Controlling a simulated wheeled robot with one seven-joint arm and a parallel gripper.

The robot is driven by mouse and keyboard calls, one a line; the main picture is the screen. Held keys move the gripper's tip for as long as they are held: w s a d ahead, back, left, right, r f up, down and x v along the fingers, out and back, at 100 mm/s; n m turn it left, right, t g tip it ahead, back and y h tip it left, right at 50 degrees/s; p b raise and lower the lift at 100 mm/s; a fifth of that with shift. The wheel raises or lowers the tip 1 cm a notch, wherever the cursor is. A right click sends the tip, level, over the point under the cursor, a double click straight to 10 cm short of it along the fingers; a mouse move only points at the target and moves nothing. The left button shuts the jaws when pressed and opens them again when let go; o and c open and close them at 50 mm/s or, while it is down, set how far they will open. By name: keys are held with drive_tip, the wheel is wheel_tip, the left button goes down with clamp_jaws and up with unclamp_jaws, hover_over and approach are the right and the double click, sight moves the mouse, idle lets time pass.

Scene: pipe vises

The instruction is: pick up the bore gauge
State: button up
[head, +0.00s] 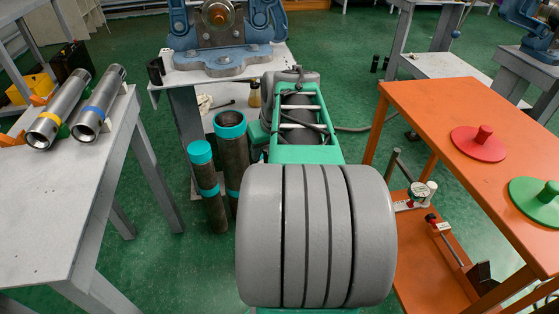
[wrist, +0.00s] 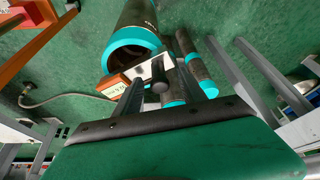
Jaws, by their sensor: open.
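A dial gauge (head: 419,190) with a round white face, which looks like the bore gauge, is on the lower shelf (head: 430,265) of the orange table in the head view. White and red parts beside it make its full outline hard to tell. I cannot pick it out in the wrist view. My gripper (wrist: 162,78) shows in the wrist view with its dark fingers apart. A small dark cylinder and a white block appear between or beyond the fingers; I cannot tell whether they touch. In the head view my arm hides the gripper.
The orange table (head: 430,105) at right carries a red lidded disc (head: 478,143) and a green one (head: 537,201). Teal-ended pipes (head: 207,190) stand on the floor left of my arm. A grey table (head: 40,210) with two steel tubes is at left. A blue vise (head: 222,62) stands behind.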

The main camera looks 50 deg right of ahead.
drive_tip(key=shift+r, duration=0.1)
clamp_jaws()
idle(0.4)
idle(0.9)
